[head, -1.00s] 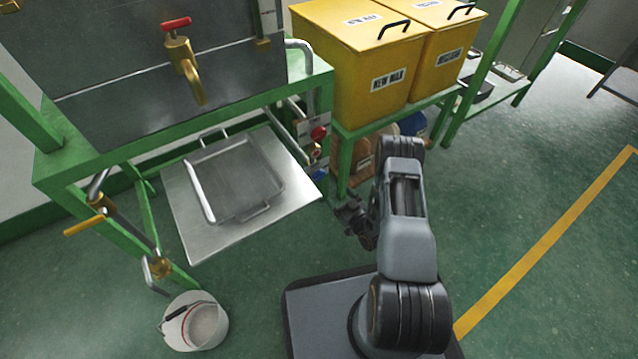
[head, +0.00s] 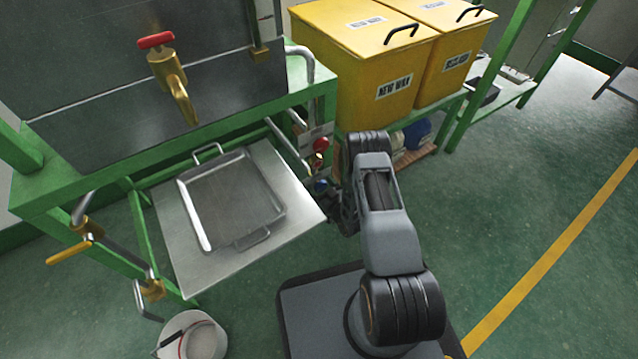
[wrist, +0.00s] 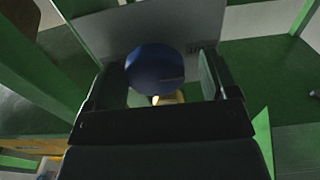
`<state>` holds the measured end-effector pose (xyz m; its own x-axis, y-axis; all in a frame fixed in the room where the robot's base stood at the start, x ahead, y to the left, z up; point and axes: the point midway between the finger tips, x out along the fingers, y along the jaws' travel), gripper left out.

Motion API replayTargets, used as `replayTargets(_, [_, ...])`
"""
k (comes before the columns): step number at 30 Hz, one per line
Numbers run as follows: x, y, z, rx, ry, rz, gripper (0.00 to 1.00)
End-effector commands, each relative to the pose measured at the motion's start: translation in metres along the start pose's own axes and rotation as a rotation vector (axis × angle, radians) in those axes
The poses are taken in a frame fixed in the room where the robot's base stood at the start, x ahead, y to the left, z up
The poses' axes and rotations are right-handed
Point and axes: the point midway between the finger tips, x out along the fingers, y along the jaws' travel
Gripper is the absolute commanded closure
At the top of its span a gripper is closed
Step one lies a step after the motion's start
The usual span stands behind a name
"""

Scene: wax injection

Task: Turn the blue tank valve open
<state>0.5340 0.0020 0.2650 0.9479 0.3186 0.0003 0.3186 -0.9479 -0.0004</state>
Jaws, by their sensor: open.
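The blue tank valve (wrist: 155,68) shows in the wrist view as a round blue knob with a pale brass stem below it. My gripper (wrist: 164,75) is open, with one finger on each side of the blue knob; I cannot tell whether either finger touches it. In the head view the blue valve (head: 321,185) is a small blue spot under the right end of the green bench, below a red knob (head: 320,145). My gripper (head: 338,208) is beside it there, mostly dark and partly hidden by my arm.
A metal tray (head: 232,198) sits on a steel plate left of my arm. A brass tap with a red handle (head: 156,40) is above it. Yellow wax bins (head: 365,60) stand behind on a green frame (head: 452,108). A white bucket (head: 200,340) is at the lower left. Floor at right is clear.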

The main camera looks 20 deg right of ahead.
Motion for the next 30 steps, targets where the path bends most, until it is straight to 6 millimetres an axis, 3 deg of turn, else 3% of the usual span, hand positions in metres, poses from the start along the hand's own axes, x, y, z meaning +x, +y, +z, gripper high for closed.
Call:
replayTargets(11, [-0.0007,0.0067,-0.0001,0.000,0.000,0.015,0.20])
replayTargets(26, [-0.0002,0.0052,0.0000,-0.001,0.000,0.012,0.68])
replayTargets(30, [0.0002,0.0042,0.0000,0.004,0.000,0.011,0.70])
